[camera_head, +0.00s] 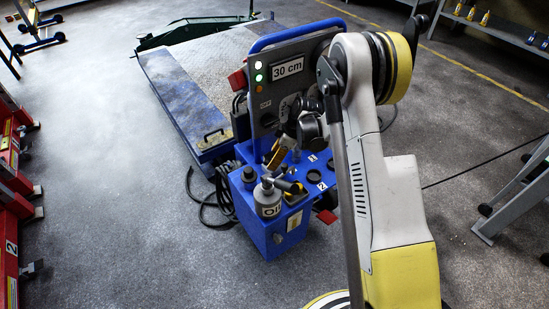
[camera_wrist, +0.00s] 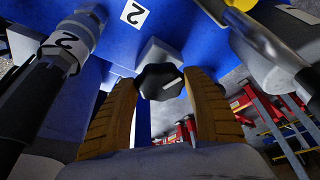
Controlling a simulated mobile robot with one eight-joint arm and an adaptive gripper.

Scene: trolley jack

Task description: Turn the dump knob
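The dark knob (camera_wrist: 160,82) with a white pointer line shows in the middle of the wrist view, mounted on the blue unit (camera_wrist: 190,30). The two yellow-brown fingers of my gripper (camera_wrist: 163,88) stand on either side of it, apart, with the knob between their tips. A narrow gap seems to show beside the knob; firm contact cannot be made out. In the head view my gripper (camera_head: 275,153) is partly visible over the blue unit (camera_head: 265,225), below the control panel (camera_head: 285,75) reading 30 cm. I cannot make out the knob there.
An oil bottle (camera_head: 267,199) stands on the blue unit's front corner. A hose fitting (camera_wrist: 70,45) marked 2 is close on the left in the wrist view. A low blue lift platform (camera_head: 190,110) lies behind. The floor at left is clear; red equipment (camera_head: 10,190) edges it.

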